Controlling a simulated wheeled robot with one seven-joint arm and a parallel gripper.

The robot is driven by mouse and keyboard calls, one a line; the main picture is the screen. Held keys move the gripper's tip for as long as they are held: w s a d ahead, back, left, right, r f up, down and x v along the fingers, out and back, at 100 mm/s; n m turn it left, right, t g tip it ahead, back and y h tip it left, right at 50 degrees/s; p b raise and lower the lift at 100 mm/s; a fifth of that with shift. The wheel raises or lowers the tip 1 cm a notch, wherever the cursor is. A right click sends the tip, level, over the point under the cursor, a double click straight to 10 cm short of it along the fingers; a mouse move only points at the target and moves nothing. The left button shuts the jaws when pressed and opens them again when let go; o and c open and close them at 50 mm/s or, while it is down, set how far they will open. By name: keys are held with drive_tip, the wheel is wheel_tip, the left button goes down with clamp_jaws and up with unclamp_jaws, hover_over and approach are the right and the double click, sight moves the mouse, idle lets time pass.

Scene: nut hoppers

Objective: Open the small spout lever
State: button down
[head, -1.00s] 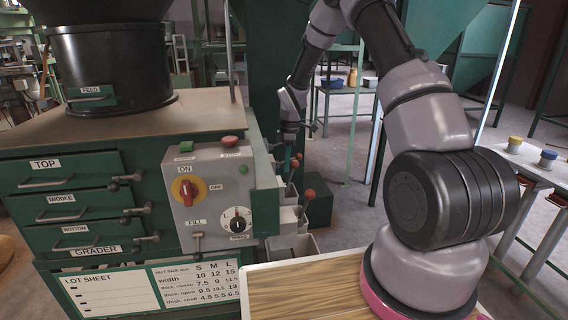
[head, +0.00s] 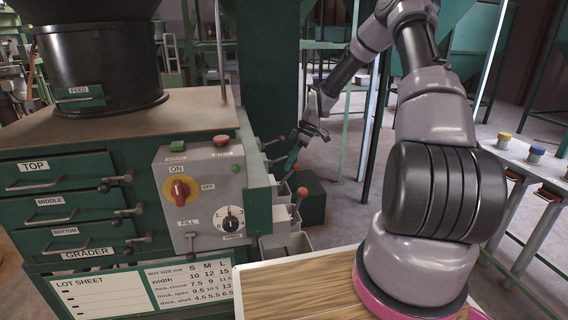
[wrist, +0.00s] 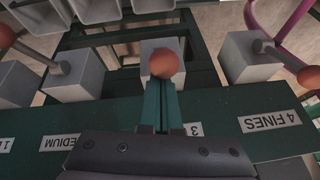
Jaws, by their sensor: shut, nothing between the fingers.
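My gripper (wrist: 162,88) is shut and empty, its green fingers side by side in the wrist view. A red ball knob (wrist: 163,65) stands right at the fingertips, over a grey spout (wrist: 150,47). I cannot tell whether they touch. The label (wrist: 194,129) under this spout starts with 3; my gripper hides the rest, so the word "small" is not readable. In the head view my gripper (head: 291,158) is at the machine's right side, among the spout levers. The nearest lever's red knob (head: 302,192) stands in front of it.
In the wrist view, neighbouring levers have red knobs on the left (wrist: 6,36) and right (wrist: 308,77), the right one by the label "4 FINES" (wrist: 269,121). A control panel (head: 203,195) and a wooden-topped surface (head: 300,288) are nearer in the head view.

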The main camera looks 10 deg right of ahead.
drive_tip(key=d+f+y, duration=0.1)
drive_tip(key=d+y, duration=0.1)
drive_tip(key=shift+d+f+y, duration=0.1)
drive_tip(key=shift+f+y, duration=0.1)
drive_tip(key=shift+y, duration=0.2)
drive_tip(key=shift+d+f+y, duration=1.1)
drive_tip(key=shift+f+y, duration=0.25)
drive_tip(key=shift+y, duration=0.05)
drive_tip(key=shift+s+f, duration=0.1)
